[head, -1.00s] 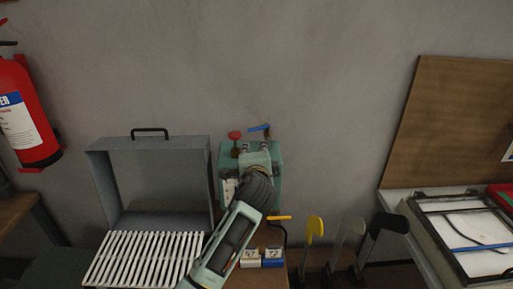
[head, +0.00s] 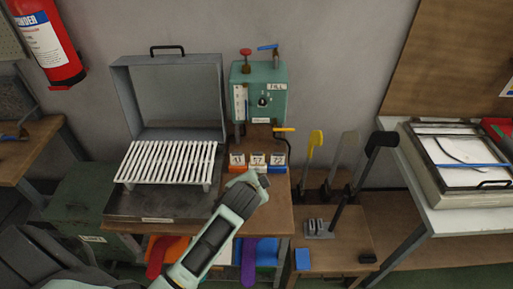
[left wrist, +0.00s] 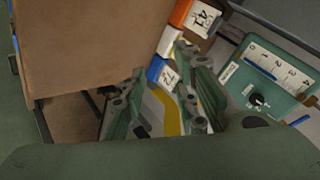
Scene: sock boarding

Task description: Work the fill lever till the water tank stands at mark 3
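The green water tank (head: 271,78) stands against the wall at the back of the bench. A blue lever (head: 268,47) sits on its top right, above a FILL label (head: 277,87). A white gauge strip (head: 240,102) runs up its left front; in the left wrist view the numbered gauge (left wrist: 280,66) shows tilted, with a short blue bar whose level I cannot read surely. My left gripper (head: 249,180) is below and in front of the tank, apart from it, beside the numbered blocks. In the left wrist view its fingers (left wrist: 160,102) are spread and empty. My right gripper is not in view.
A red knob (head: 246,53) is on the tank top, a black dial (head: 263,101) on its front, and a yellow handle (head: 285,129) below. A grey hooded box (head: 165,62) with a white slatted rack (head: 168,161) stands left. Tall levers (head: 314,151) stand right.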

